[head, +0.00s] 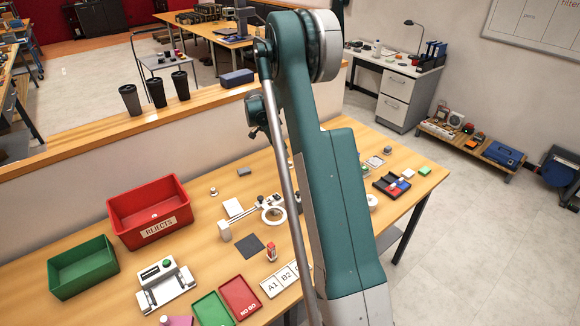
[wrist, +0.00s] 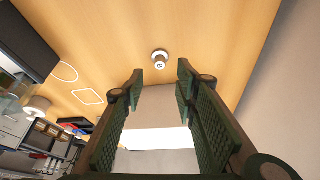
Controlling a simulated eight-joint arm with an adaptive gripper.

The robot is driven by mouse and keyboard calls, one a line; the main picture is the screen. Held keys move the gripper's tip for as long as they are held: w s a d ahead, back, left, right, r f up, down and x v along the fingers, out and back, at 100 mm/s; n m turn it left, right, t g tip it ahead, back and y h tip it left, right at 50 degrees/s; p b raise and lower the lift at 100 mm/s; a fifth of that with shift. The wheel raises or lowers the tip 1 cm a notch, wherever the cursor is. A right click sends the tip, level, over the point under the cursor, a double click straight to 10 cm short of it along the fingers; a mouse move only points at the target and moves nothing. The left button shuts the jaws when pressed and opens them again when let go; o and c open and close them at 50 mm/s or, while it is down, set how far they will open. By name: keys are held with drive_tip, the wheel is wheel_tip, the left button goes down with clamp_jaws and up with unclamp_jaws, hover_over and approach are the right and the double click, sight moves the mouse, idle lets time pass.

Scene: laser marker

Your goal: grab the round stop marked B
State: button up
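A small round stop (wrist: 161,60), pale with a grey top, stands on the wooden table in the wrist view, just beyond the gap between my fingertips. A dark mark shows on it, but I cannot read the letter. My gripper (wrist: 158,82) is open and empty, its two dark green ribbed fingers apart and not touching the stop. In the head view my arm hides the gripper. Two small round knob-like pieces show there, one grey at the back right (head: 387,150) and one pale near the red bin (head: 213,191); no letter is readable on either.
The wooden table (head: 190,225) holds a red REJECTS bin (head: 118,207), a green bin (head: 82,268), a ring magnifier (head: 274,213) and a dark divided tray (head: 390,186). A low partition (head: 100,127) with several dark cups runs along the back. Bare wood surrounds the stop in the wrist view.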

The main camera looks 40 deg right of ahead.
sight(289, 162)
drive_tip(key=shift+f, duration=0.1)
drive_tip(key=shift+x, duration=1.2)
drive_tip(key=shift+f, duration=0.1)
drive_tip(key=shift+x, duration=2.55)
drive_tip(key=shift+c, duration=0.6)
clamp_jaws()
